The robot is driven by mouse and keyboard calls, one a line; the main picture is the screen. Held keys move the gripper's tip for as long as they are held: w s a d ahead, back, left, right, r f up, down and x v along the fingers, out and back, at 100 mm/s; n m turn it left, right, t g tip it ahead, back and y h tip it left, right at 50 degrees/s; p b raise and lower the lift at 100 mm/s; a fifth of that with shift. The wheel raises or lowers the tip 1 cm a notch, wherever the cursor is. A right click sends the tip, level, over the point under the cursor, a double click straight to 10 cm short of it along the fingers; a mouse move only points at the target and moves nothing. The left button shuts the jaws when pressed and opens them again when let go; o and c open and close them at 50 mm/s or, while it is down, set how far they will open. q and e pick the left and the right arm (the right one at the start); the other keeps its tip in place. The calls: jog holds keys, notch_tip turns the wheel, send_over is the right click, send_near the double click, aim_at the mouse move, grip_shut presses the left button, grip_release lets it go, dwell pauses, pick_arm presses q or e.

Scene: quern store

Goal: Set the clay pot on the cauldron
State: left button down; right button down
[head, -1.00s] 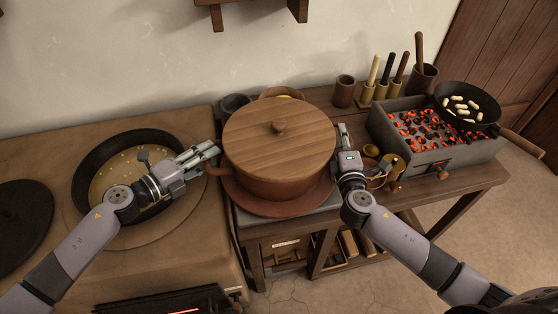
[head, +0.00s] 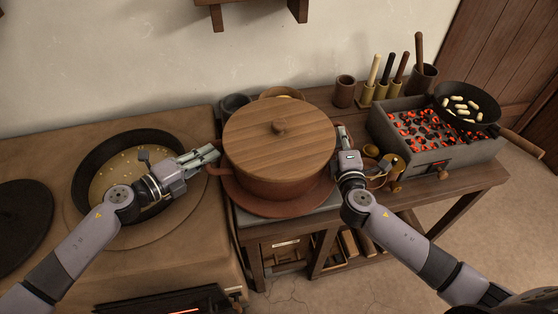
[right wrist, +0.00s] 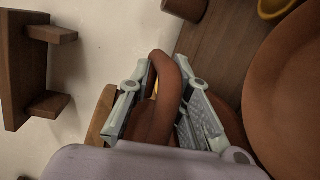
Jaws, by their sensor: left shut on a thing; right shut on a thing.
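The clay pot (head: 275,186) is a wide reddish-brown pot with a wooden lid (head: 270,150) and a knob on top. It sits upright on a round clay dish on the right-hand table. My left gripper (head: 213,155) is shut on its left handle (head: 214,171). My right gripper (head: 342,137) is shut at its right side; in the right wrist view the fingers (right wrist: 160,105) stand on both sides of a looped clay handle (right wrist: 165,75). The cauldron, likely the black-rimmed round vessel (head: 88,165) of pale broth in the left stove, is partly hidden by my left arm.
A brazier of glowing coals (head: 430,130) with a frying pan (head: 466,98) stands at the right. Cups and small brown vessels (head: 371,151) crowd my right gripper. Utensil holders (head: 367,92) stand behind. A dark round lid (head: 22,215) lies at far left.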

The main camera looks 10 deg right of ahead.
dwell(0.7)
pick_arm(q)
jog(key=shift+w+r+p, duration=0.15)
jog(key=shift+r+p, duration=0.7)
jog(key=shift+r, duration=0.05)
notch_tip(320, 180, up, 9)
jog(key=p, duration=0.8)
jog(key=shift+f, duration=0.2)
jog(key=shift+r+p, duration=0.2)
jog(key=shift+p, duration=0.2)
